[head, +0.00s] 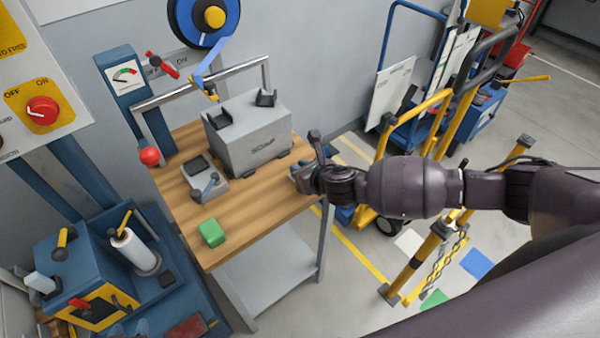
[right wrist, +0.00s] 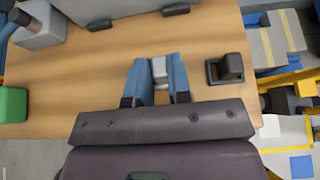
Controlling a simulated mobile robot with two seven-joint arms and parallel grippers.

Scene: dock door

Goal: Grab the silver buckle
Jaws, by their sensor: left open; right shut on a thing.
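A small silver piece, which looks like the silver buckle (right wrist: 159,70), sits between the two blue fingers of my right gripper (right wrist: 158,80) in the right wrist view. The gripper is shut on it, low over the wooden tabletop. The fingers hide its sides, and I cannot tell whether it touches the wood. In the head view my right gripper (head: 303,177) is at the table's right edge, beside the grey box; the buckle cannot be made out there. My left gripper is not in view.
The wooden table (head: 255,205) carries a large grey box (head: 250,137), a small grey lever unit (head: 204,182) and a green block (head: 211,233). A black fixture (right wrist: 226,69) stands right of the fingers. Yellow posts (head: 425,255) stand right of the table.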

